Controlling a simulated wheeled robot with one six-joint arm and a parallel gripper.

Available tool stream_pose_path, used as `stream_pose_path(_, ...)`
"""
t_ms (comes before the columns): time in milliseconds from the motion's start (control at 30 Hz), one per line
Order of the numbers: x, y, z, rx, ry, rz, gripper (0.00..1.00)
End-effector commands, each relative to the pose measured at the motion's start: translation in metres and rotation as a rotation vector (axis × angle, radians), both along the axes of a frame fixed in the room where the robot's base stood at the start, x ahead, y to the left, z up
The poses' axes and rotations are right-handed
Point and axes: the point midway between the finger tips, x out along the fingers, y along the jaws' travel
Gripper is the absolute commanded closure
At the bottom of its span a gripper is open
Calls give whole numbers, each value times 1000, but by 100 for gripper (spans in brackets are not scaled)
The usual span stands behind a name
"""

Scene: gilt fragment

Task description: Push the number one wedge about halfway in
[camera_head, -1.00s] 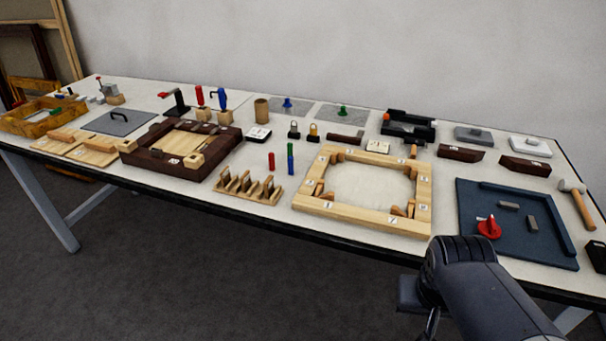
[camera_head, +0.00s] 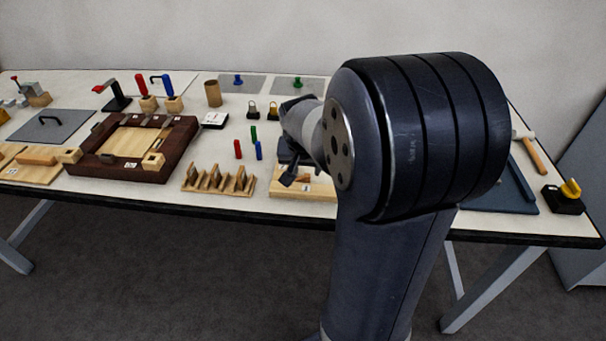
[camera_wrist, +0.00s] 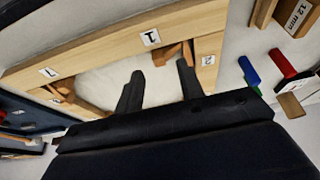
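The pale wooden frame (camera_wrist: 112,45) fills the upper left of the wrist view, with number labels on its rails. The label 1 (camera_wrist: 150,37) is on the rail close to a corner. A wooden wedge (camera_wrist: 166,54), the nearest to that label, lies at the inner edge of this corner, with another wedge beside it by label 2 (camera_wrist: 208,60). My gripper (camera_wrist: 160,68) is open and empty; its fingertips are over the frame's opening near these wedges, contact unclear. In the head view my arm hides most of the frame (camera_head: 290,192).
Blue, red and green pegs (camera_wrist: 282,64) stand beside the frame. A notched wooden rack (camera_head: 218,180) and a dark brown frame (camera_head: 120,170) lie to the left. A hammer (camera_head: 530,150) and a black block with a yellow piece (camera_head: 564,197) are on the right.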

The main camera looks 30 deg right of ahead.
Motion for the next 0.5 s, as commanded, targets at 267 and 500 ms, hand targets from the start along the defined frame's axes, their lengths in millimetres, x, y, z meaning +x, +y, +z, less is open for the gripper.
stream_pose_path(267, 13, -9, -37, 1, 1, -1, 64)
stream_pose_path(500, 16, -11, -46, 0, -1, 0, 64)
